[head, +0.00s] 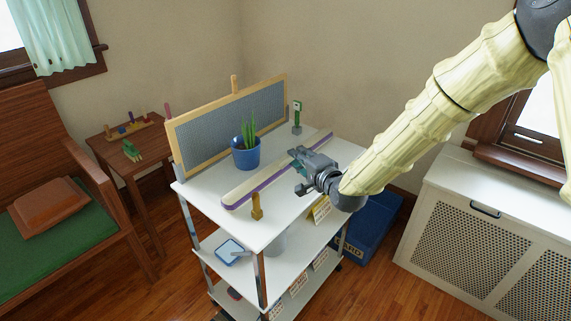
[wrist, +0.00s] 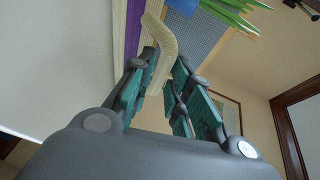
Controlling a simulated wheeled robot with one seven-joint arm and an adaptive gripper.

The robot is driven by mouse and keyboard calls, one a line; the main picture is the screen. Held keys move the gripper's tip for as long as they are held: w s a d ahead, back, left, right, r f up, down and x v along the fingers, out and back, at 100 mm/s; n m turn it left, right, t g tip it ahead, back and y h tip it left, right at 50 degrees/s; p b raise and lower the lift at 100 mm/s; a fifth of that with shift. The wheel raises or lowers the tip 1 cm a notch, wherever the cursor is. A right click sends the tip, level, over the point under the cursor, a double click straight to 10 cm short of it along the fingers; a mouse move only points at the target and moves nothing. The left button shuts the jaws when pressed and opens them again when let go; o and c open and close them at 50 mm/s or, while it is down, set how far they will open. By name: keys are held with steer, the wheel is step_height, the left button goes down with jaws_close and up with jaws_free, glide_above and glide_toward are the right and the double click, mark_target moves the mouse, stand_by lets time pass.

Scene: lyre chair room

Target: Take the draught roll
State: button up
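The draught roll (head: 255,186) is a long cream roll with a purple stripe. It lies slantwise along the top of the white trolley. In the wrist view its cream and purple length (wrist: 133,32) runs past the left fingertip. A curved cream band (wrist: 164,60) passes between my fingertips; it may be a loop of the roll, but I cannot tell. My gripper (head: 293,170) is at the roll's middle to far part and hides some of it. In the wrist view its teal-padded fingers (wrist: 165,60) stand either side of the band; whether they press on it is unclear.
A blue pot with a green plant (head: 246,152) stands behind the roll, before a framed grey mesh panel (head: 225,118). A white radiator cover (head: 480,190) is at right.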

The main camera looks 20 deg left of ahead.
steer(key=shift+w+a+f, duration=0.1)
steer(key=shift+w+a, duration=0.15)
jaws_close()
